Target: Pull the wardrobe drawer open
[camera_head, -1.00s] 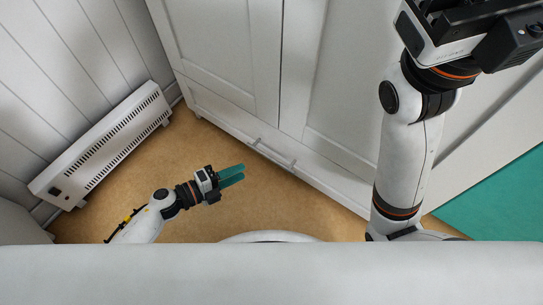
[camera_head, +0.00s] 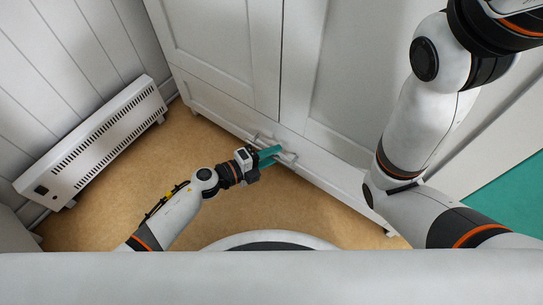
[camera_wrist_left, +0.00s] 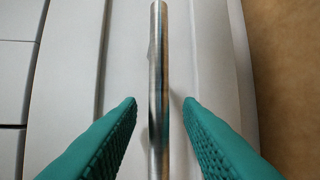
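The white wardrobe (camera_head: 225,50) stands ahead, with a long drawer front (camera_head: 335,168) along its bottom. The drawer looks shut. Its metal bar handle (camera_head: 290,158) is partly hidden by my left gripper (camera_head: 270,154) in the head view. In the left wrist view the handle (camera_wrist_left: 158,60) runs upright between the two teal fingers of my left gripper (camera_wrist_left: 160,101). The fingers are open, one on each side of the bar, with a gap on both sides. My right arm is at the right, and its gripper is out of view.
A white heater (camera_head: 95,140) stands along the wall at the left. Bare wooden floor (camera_head: 140,190) lies between it and my left arm. A teal surface (camera_head: 510,205) shows at the right edge.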

